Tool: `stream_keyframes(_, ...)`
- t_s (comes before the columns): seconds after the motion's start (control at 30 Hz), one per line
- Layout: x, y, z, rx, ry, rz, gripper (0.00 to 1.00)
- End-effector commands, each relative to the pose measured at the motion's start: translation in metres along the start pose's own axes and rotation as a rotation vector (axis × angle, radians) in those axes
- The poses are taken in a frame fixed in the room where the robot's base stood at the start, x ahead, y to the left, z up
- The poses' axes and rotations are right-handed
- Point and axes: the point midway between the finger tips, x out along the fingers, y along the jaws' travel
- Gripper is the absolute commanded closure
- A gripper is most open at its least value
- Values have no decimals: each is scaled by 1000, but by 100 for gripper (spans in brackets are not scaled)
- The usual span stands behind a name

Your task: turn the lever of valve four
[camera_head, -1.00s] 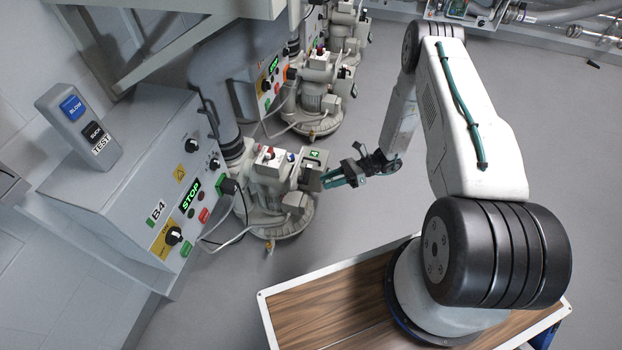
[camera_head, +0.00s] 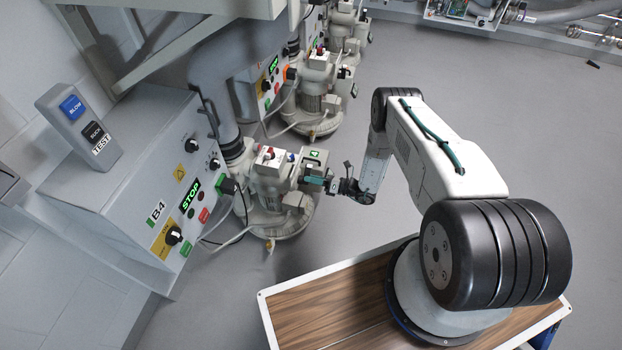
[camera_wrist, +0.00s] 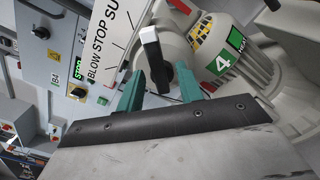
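The valve four blower (camera_head: 270,180) is the nearest machine, beside the B4 control box. In the wrist view its green label with a 4 (camera_wrist: 224,62) shows at the right. The valve's black lever (camera_wrist: 154,58) with a pale face stands in front of a white plate marked BLOW STOP SU (camera_wrist: 108,50), its last letters cut off. My gripper (camera_wrist: 160,86) is open, its two teal fingers on either side of the lever with gaps visible. In the head view my gripper (camera_head: 313,182) is at the blower's right side, and the lever is hard to make out there.
The grey B4 box (camera_head: 150,180) with a lit STOP display stands at the left. A BLOW/SUCK TEST unit (camera_head: 80,125) sits on it. Another blower (camera_head: 312,100) stands behind.

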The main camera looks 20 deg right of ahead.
Motion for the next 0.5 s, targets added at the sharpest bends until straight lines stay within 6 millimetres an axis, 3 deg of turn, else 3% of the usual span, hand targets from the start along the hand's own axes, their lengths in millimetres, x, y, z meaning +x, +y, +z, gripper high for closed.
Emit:
stream_keyframes(0.37, 10, 0, 0, -1, 0, 0, 64)
stream_keyframes(0.5, 10, 0, 0, -1, 0, 0, 95)
